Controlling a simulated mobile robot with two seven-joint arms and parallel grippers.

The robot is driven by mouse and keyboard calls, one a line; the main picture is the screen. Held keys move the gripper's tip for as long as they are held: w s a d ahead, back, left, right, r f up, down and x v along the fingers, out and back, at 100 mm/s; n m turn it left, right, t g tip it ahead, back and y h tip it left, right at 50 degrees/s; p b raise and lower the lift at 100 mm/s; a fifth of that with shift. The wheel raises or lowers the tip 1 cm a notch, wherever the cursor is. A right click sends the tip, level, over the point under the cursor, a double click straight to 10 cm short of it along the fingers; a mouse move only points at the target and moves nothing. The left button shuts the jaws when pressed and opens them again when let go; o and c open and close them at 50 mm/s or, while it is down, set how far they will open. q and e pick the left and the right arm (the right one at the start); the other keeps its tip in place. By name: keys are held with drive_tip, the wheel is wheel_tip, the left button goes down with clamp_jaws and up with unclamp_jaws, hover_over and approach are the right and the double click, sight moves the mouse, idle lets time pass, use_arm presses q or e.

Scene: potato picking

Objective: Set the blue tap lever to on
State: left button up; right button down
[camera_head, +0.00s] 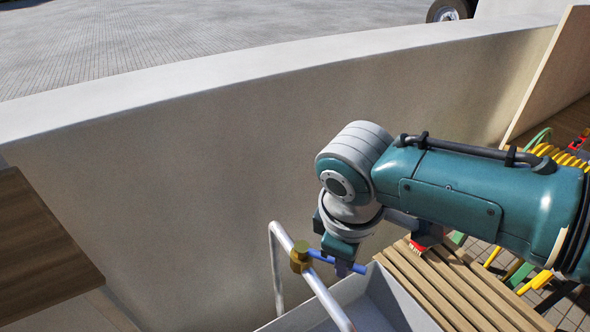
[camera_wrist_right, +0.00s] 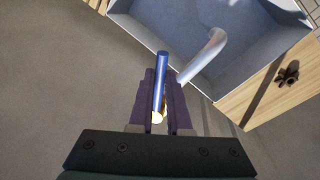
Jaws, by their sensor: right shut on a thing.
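The blue tap lever (camera_head: 322,257) sticks out to the right from a brass valve (camera_head: 300,256) on a silver tap pipe (camera_head: 325,298). The lever also shows in the right wrist view (camera_wrist_right: 161,70), lying lengthwise between the purple fingers. My right gripper (camera_head: 345,268) is shut on the lever, with the lever's end reaching past the fingers. In the right wrist view the gripper (camera_wrist_right: 161,85) partly hides the brass valve. My left gripper is in neither view.
A grey basin (camera_head: 395,293) lies below the tap, beside a slatted wooden top (camera_head: 450,290). A tall pale wall (camera_head: 190,170) stands behind. A wooden board (camera_head: 40,250) is at the left. A dark knob (camera_wrist_right: 288,76) sits on wood in the wrist view.

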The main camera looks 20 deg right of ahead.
drive_tip(key=c, duration=0.9)
unclamp_jaws()
drive_tip(key=shift+o, duration=0.2)
drive_tip(key=shift+r, duration=0.1)
drive_tip(key=shift+r, duration=0.2)
wheel_tip(320, 180, up, 9)
drive_tip(key=s+a, duration=0.1)
drive_tip(key=shift+a, duration=0.15)
drive_tip(key=shift+s+r, duration=0.1)
drive_tip(key=shift+s, duration=0.05)
